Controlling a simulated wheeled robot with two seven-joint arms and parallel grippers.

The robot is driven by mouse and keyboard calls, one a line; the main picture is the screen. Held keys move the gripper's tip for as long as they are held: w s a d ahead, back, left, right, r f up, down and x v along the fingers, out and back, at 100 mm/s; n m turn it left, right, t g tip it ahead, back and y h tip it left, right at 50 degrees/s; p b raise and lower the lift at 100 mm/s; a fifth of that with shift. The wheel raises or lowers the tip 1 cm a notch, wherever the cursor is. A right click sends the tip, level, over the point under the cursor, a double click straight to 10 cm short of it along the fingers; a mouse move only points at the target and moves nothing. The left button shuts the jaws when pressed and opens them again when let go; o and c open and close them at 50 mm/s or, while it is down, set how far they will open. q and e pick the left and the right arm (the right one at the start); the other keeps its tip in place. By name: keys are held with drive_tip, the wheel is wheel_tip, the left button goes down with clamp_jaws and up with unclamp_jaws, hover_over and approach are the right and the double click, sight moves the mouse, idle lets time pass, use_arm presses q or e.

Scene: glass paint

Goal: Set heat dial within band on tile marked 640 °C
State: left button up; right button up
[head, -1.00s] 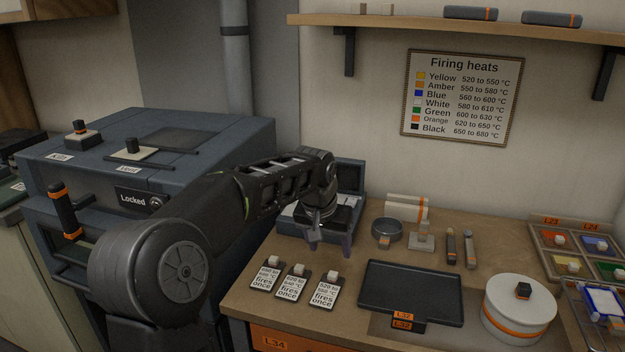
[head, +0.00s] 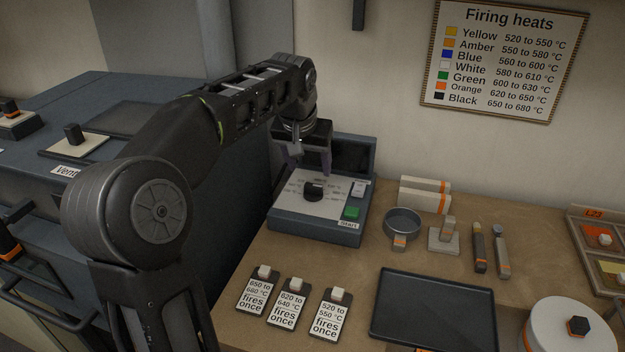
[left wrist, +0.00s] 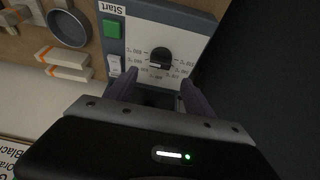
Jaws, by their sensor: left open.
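The heat dial (head: 313,190) is a black knob on the pale face of a grey control box (head: 310,226). Printed temperature marks ring it, too small to read surely. It also shows in the left wrist view (left wrist: 160,57), just beyond my fingertips. My left gripper (head: 309,168) is open and empty, above and behind the dial, not touching it as far as I can tell. Its two fingers (left wrist: 153,90) point towards the dial. My right gripper is not in view.
A green Start button (head: 352,213) and a white switch (head: 358,189) sit right of the dial. A metal cup (head: 402,223), a dark tray (head: 432,310) and a white round pot (head: 568,335) stand on the bench. The Firing heats chart (head: 502,60) hangs behind.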

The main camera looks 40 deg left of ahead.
sight(314, 185)
use_arm(q)
drive_tip(key=shift+p+x, duration=0.3)
drive_tip(key=shift+x, duration=3.6)
drive_tip(key=shift+c, duration=0.4)
clamp_jaws()
